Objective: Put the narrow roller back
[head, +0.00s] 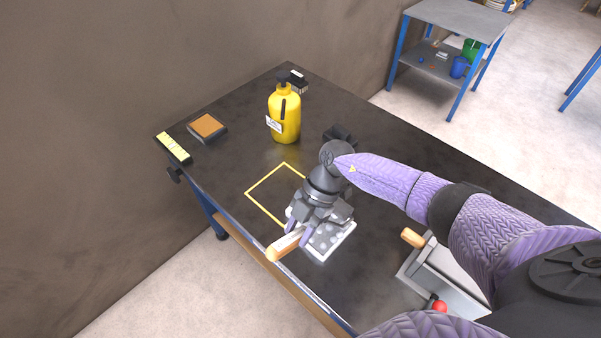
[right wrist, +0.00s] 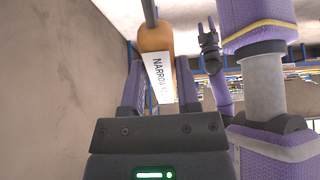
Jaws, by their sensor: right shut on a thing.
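My right gripper (head: 298,237) is shut on the narrow roller (head: 287,243), near the front edge of the dark table. The roller has a tan end and a white label reading "NARROW", clear in the right wrist view (right wrist: 159,75). In the head view the roller is in front of a light plate with round spots (head: 328,241); I cannot tell whether they touch. The gripper and wrist hide part of the plate. My left gripper (right wrist: 209,38) shows small in the right wrist view, its fingers apart and empty; it is not in the head view.
A yellow outlined square (head: 262,183) lies behind the gripper. A yellow bottle (head: 285,115), an orange-topped block (head: 207,127) and a yellow-black strip (head: 173,147) are at the back left. A grey box (head: 450,275) with a wooden handle and red knob stands right.

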